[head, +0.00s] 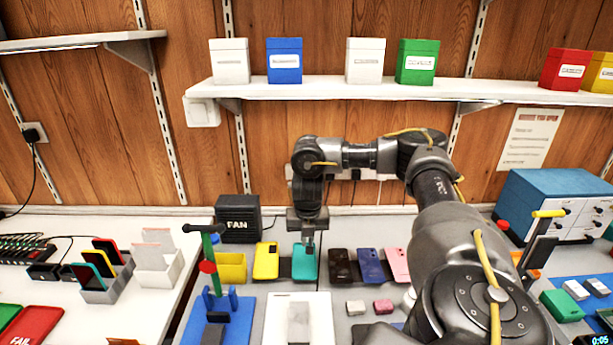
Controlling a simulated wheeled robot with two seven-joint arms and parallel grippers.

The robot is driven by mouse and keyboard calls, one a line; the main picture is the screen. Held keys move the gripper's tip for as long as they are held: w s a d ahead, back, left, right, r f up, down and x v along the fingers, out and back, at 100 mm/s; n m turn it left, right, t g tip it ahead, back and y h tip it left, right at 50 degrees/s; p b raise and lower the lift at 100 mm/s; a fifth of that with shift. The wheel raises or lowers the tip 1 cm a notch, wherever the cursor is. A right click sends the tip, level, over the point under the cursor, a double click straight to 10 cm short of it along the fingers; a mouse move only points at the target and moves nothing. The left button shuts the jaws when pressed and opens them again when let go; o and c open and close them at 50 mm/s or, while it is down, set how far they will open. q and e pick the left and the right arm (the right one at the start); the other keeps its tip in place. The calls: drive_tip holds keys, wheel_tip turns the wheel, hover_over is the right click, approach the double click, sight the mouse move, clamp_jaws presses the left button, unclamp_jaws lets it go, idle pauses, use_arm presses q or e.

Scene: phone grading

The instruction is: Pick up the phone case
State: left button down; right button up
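A row of phone cases leans on a dark rack at the back of the table: a yellow case (266,261), a teal case (303,264), a dark brown case (340,266), a blue case (371,267) and a pink case (397,265). My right gripper (309,243) points down at the upper edge of the teal case and overlaps it in the picture. Whether it touches the case, and whether its fingers are apart, is too small to tell. My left gripper is not in view.
A white mat (272,323) lies in front of the cases, beside a blue stand with a green post (210,265). A yellow bin (231,267) and a black fan box (238,219) stand left. A shelf (330,90) hangs above.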

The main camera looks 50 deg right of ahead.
drive_tip(key=o, duration=1.5)
drive_tip(key=shift+o, duration=0.2)
drive_tip(key=shift+r, duration=0.15)
wheel_tip(320, 180, up, 10)
drive_tip(key=a+p, duration=0.1)
drive_tip(key=p, duration=0.5)
drive_tip(key=shift+s+a+r, duration=0.15)
drive_tip(key=shift+s+r, duration=0.1)
drive_tip(key=shift+s, duration=0.2)
drive_tip(key=shift+s+f, duration=0.1)
drive_tip(key=shift+f, duration=0.05)
drive_tip(key=shift+c, duration=0.3)
drive_tip(key=w+a+f, duration=0.4)
drive_tip(key=a+f, duration=0.1)
drive_tip(key=f, duration=0.3)
drive_tip(key=w+a+f, duration=0.3)
drive_tip(key=a+f, duration=0.1)
drive_tip(key=f, duration=0.4)
drive_tip(key=t+h+b, duration=0.2)
drive_tip(key=b, duration=0.2)
hover_over(266, 267)
wheel_tip(266, 267, down, 3)
